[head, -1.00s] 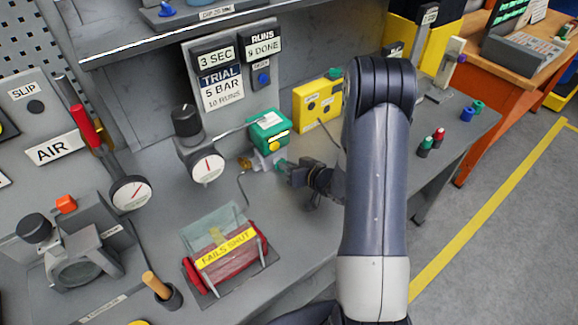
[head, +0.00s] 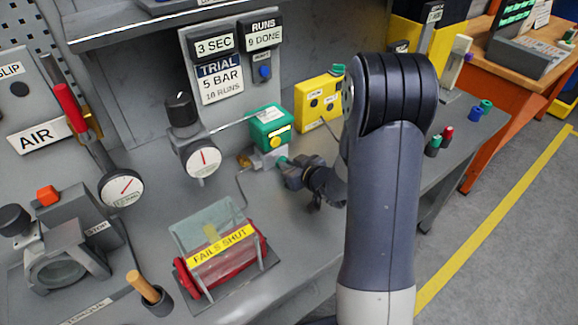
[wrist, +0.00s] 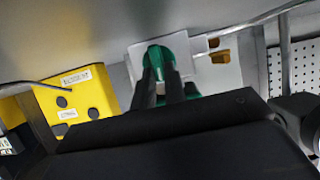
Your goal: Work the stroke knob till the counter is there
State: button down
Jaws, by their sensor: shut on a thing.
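The green stroke knob (head: 282,161) sticks out of a pale valve block (head: 266,159) under a green box with a yellow button (head: 271,128). In the wrist view the green knob (wrist: 160,58) sits between my two dark fingers. My gripper (head: 287,167) is shut on it; in the wrist view my gripper (wrist: 163,80) partly hides it. The counter (head: 262,33) reads "RUNS 9 DONE". The trial card (head: 220,79) reads "TRIAL 5 BAR" and a number of runs, 10 or 18, too blurred to be sure. Beside the counter, a display (head: 214,46) reads "3 SEC".
A yellow box (head: 319,102) stands just right of the valve. A round gauge (head: 204,161) under a black knob (head: 181,108) is to the left. A red cylinder labelled "FAILS SHUT" (head: 222,247) lies in front. Small red and green parts (head: 440,142) stand to the right.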

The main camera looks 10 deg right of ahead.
jog(key=c, duration=1.5)
grip_release()
jog(key=shift+o, duration=0.2)
jog(key=v, duration=1.1)
jog(key=shift+w+a+f, duration=0.1)
jog(key=shift+w, duration=0.05)
jog(key=x, duration=1)
jog(key=shift+w+a+f, duration=0.1)
jog(key=shift+w+a, duration=0.05)
jog(key=shift+w, duration=0.25)
jog(key=shift+s+p, duration=0.1)
jog(key=shift+p, duration=0.4)
jog(key=shift+f+b, duration=0.1)
jog(key=shift+b, duration=0.3)
